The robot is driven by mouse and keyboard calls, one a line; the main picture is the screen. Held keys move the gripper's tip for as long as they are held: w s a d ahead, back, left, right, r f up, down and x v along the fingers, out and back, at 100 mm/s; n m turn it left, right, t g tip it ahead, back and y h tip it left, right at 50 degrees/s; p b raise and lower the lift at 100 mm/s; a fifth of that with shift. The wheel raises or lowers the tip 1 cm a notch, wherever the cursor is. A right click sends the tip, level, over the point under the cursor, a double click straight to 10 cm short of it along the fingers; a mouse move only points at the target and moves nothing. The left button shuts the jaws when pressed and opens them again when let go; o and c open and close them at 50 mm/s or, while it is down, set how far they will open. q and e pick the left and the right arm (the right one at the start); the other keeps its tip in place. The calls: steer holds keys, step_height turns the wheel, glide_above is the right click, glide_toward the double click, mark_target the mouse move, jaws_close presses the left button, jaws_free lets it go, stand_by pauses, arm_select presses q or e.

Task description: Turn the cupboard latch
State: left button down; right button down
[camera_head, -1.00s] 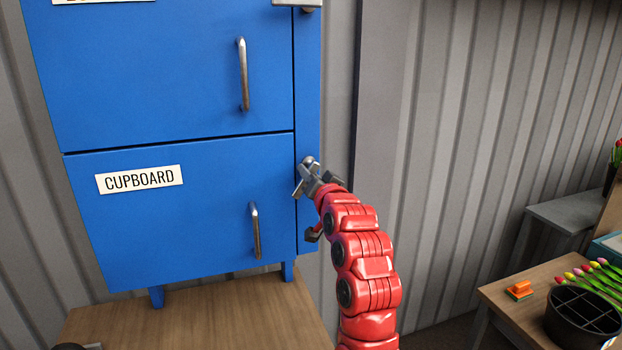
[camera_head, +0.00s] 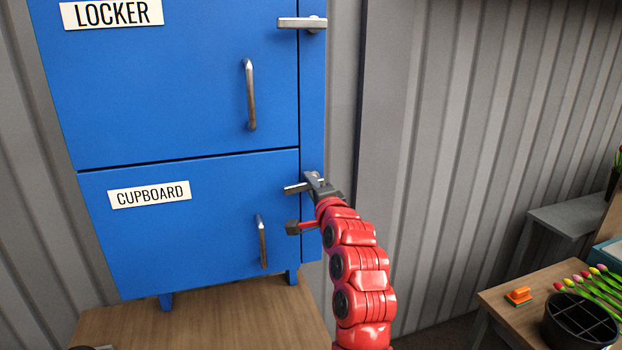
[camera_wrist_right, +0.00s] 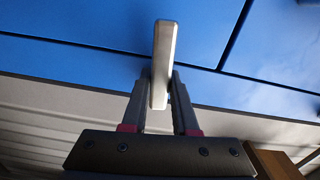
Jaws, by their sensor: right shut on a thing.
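The blue cupboard (camera_head: 200,240) is the lower door, with a CUPBOARD label and a vertical metal handle (camera_head: 262,242). Its latch (camera_head: 294,189) is a short silver bar at the door's right edge. The bar lies near horizontal, slightly tilted, its left end over the door. My right gripper (camera_head: 313,183) is at the latch and partly hides it. In the right wrist view, the latch (camera_wrist_right: 165,42) stands between the two fingers of the gripper (camera_wrist_right: 161,90), which are shut on it. The bar crosses the seam between frame and door. My left gripper is out of view.
Above is a LOCKER door (camera_head: 180,90) with its own horizontal latch (camera_head: 302,24) and handle (camera_head: 250,95). A wooden surface (camera_head: 200,325) lies below. At the right, a table (camera_head: 495,300) holds a black pot (camera_head: 580,325), an orange object (camera_head: 518,295) and tulips (camera_head: 600,290).

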steer(key=shift+r+m+p, duration=0.1)
steer(key=shift+m+p, duration=0.35)
steer(key=shift+m, duration=0.15)
steer(key=c, duration=0.7)
jaws_free()
steer(key=b+v, duration=1.2)
steer(key=v, duration=0.5)
steer(key=shift+s+b, duration=0.2)
steer(key=shift+b, duration=0.1)
